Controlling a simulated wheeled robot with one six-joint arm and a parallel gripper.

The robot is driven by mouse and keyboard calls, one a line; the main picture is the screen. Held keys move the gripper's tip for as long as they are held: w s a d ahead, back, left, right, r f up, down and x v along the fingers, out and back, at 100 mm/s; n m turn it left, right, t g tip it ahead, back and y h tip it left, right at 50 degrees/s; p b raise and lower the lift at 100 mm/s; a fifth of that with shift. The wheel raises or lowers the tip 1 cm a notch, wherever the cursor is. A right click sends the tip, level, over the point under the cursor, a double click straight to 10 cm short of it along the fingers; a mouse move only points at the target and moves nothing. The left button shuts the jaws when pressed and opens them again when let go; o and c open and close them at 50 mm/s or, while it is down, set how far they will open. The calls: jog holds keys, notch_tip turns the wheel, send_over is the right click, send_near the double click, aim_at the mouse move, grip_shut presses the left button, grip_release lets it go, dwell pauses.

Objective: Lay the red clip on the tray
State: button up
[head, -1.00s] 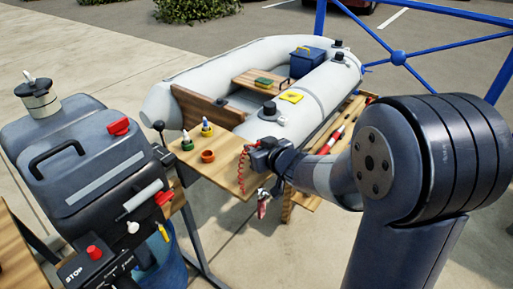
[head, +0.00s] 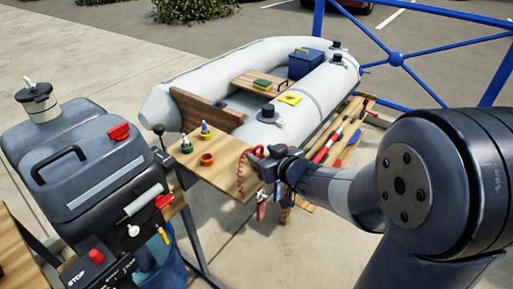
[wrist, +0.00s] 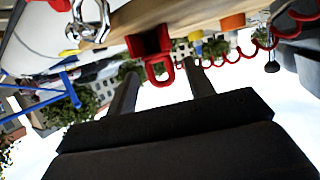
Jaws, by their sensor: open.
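In the wrist view the red clip (wrist: 152,50) is a block with a loop, just beyond my fingertips and about in line with the gap between them. A red coiled cord (wrist: 235,50) runs beside it. My gripper (wrist: 160,84) is open, its two dark fingers apart with nothing between them. In the head view my gripper (head: 268,166) is at the right end of the wooden table, beside the red coiled cord (head: 241,172). The clip is too small to tell for sure there. I cannot clearly pick out the tray.
The table (head: 205,170) holds an orange cup (head: 207,159) and two small bottles. A grey inflatable boat (head: 230,75) lies behind, with a blue box (head: 306,63) in it. The outboard engine (head: 75,165) stands left. A silver shackle (wrist: 92,20) is near the clip.

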aim_at(258, 145)
jog(key=p+v, duration=0.2)
jog(key=v, duration=0.5)
jog(key=shift+s, duration=0.1)
jog(key=b+x, duration=0.4)
jog(key=x, duration=0.8)
jog(key=shift+f, duration=0.3)
notch_tip(258, 145, up, 3)
jog(key=shift+p, duration=0.8)
jog(key=shift+r, duration=0.45)
jog(key=shift+f, duration=0.1)
